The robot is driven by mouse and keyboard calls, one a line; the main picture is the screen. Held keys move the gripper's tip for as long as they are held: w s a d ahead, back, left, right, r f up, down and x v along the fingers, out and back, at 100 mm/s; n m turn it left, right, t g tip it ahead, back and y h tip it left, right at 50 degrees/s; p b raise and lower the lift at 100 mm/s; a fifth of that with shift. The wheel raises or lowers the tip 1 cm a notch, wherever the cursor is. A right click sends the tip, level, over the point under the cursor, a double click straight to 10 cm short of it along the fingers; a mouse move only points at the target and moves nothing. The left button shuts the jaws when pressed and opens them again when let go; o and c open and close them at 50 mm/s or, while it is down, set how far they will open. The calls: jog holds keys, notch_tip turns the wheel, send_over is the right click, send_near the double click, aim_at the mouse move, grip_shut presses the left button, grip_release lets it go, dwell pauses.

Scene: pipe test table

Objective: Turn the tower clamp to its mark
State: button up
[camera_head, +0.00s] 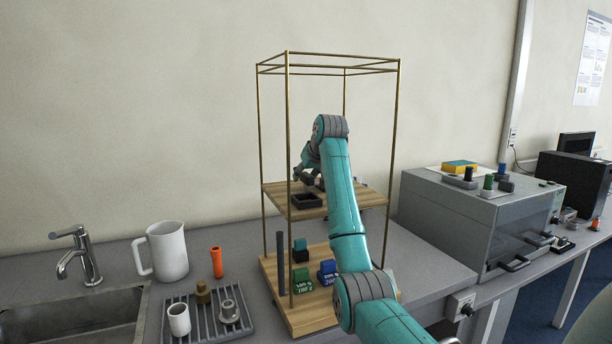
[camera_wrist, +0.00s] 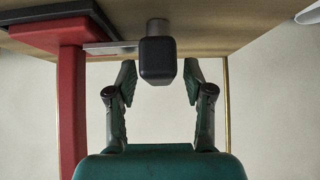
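In the wrist view a dark, rounded block-like knob (camera_wrist: 158,61), with a grey cylinder behind it, appears to be the tower clamp's handle. A thin grey bar (camera_wrist: 110,48) runs from beside it to a red post (camera_wrist: 72,105). My gripper (camera_wrist: 159,74) is open, one finger on each side of the knob, with a visible gap on both sides. In the head view my gripper (camera_head: 308,178) is at the middle shelf (camera_head: 277,194) of the brass-framed tower, and my arm hides most of the clamp. I cannot make out a mark.
Brass rods (camera_head: 262,150) stand at the tower's corners. A black tray (camera_head: 306,201) lies on the middle shelf. Green (camera_head: 303,281) and blue (camera_head: 327,273) blocks stand on the lower shelf. A rack (camera_head: 207,320), jug (camera_head: 168,250) and sink are left, a grey machine (camera_head: 440,220) right.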

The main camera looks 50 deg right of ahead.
grip_shut()
jog(key=shift+n+y, duration=0.4)
jog(key=shift+n, duration=0.1)
jog(key=n+t+y, duration=0.1)
jog(key=n+y, duration=0.2)
jog(key=shift+n, duration=0.4)
jog(key=n+y, duration=0.1)
jog(key=n, duration=0.1)
jog(key=n+y, duration=0.3)
jog(key=shift+a+n, duration=0.3)
jog(key=shift+o, duration=0.5)
grip_release()
